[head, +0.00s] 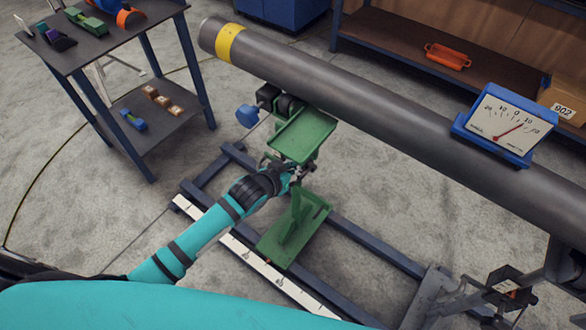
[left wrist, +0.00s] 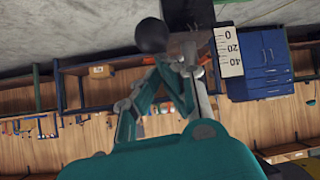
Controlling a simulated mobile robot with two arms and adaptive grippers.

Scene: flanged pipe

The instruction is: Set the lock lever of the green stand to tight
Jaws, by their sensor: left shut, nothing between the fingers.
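The green stand (head: 302,135) is on the floor rails under the grey pipe (head: 330,88), with its green base plate (head: 312,212) below. My left gripper (head: 296,172) is at the stand's post, just under the green top plate, with its fingers shut and empty. In the left wrist view, a dark ball knob (left wrist: 150,36) shows close to the left gripper's fingertips (left wrist: 187,52). I cannot tell whether the knob is touched or whether it belongs to the lock lever. The lever's setting cannot be read. My right gripper is not in view.
A blue knob (head: 247,115) sticks out left of the stand's rollers. A blue dial gauge (head: 507,125) sits on the pipe. A side table (head: 110,35) with parts is at upper left. Dark rails (head: 375,243) and a white scale strip (head: 238,250) run along the floor.

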